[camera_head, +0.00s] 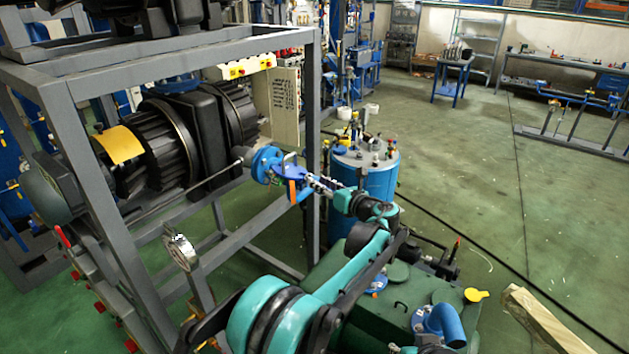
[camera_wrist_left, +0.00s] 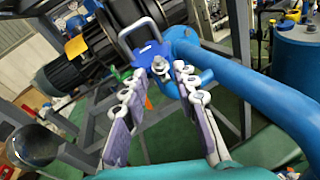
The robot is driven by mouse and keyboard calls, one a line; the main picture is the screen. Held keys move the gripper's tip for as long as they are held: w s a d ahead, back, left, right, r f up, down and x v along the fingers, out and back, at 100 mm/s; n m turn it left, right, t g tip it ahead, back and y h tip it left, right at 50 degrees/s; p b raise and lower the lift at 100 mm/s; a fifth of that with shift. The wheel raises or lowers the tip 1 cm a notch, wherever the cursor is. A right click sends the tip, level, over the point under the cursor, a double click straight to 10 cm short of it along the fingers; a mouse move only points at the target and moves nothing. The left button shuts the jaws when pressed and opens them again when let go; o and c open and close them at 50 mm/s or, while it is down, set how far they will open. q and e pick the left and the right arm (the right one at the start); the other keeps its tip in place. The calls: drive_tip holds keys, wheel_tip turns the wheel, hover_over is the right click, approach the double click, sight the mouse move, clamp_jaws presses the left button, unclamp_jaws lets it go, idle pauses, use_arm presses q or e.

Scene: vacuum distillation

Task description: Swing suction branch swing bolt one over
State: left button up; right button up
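A blue flange fitting (camera_head: 267,164) sits at the end of the suction branch, beside the grey frame. In the left wrist view its blue clamp part (camera_wrist_left: 150,52) carries a grey U-shaped handle (camera_wrist_left: 138,30). A small silver bolt end (camera_wrist_left: 160,66), which looks like a swing bolt, shows just beyond my fingertips. My left gripper (camera_head: 311,180) reaches to this fitting from the right. In the wrist view its two fingers (camera_wrist_left: 170,69) stand apart with a gap between them; the bolt end lies near the left tip, and contact cannot be told. My right gripper is not seen.
A blue pipe (camera_wrist_left: 235,80) runs close along the right of my fingers. The grey frame (camera_head: 190,48) holds a dark motor or pump (camera_head: 165,140). A blue drum (camera_head: 378,180) stands behind my forearm.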

use_arm(q)
drive_tip(key=v, duration=0.8)
drive_tip(key=shift+s, duration=0.2)
